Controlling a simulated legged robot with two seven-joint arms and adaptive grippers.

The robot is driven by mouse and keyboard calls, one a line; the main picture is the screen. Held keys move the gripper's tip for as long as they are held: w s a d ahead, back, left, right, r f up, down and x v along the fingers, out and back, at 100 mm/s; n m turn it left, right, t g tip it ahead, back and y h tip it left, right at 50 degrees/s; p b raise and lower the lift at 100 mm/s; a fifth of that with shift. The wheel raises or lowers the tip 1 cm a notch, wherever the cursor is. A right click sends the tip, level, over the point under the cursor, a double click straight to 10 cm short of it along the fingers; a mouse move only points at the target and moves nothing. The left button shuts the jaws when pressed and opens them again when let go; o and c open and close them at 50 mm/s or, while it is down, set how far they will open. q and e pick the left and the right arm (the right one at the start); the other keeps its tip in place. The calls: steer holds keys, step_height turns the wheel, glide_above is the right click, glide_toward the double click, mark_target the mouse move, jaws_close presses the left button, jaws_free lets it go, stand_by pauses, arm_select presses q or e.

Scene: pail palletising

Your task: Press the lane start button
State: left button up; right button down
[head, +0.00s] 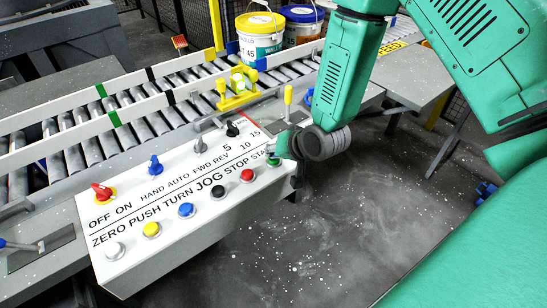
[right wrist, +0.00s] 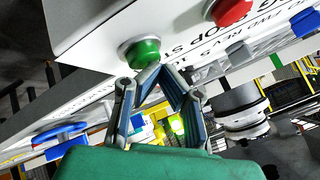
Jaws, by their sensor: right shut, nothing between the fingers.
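The white control panel (head: 165,250) stands beside the conveyor, with knobs above a row of push buttons. The green button at the START label (head: 273,161) is at the panel's right end, partly hidden by my right gripper (head: 284,150). In the right wrist view the green button (right wrist: 141,52) shows clearly in its metal ring. My right gripper (right wrist: 158,72) is shut and empty, its fingertips at the button's edge. I cannot tell whether they touch it. My left gripper is not in view.
The red stop button (head: 247,175) sits close beside the green one. A roller conveyor (head: 130,128) runs behind the panel. A yellow-lidded pail (head: 262,45) and a blue-lidded pail (head: 302,28) stand at the back. The floor to the right of the panel is open.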

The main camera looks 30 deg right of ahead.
steer(key=shift+a+f, duration=0.1)
steer(key=shift+f, duration=0.05)
steer(key=shift+d+f, duration=0.2)
steer(key=shift+d, duration=0.05)
steer(key=shift+r, duration=0.1)
stand_by(0.3)
steer(key=shift+r, duration=0.15)
steer(key=shift+r+p, duration=0.75)
steer(key=shift+r, duration=0.05)
step_height(320, 180, up, 5)
steer(key=p, duration=0.4)
steer(key=shift+d, duration=0.1)
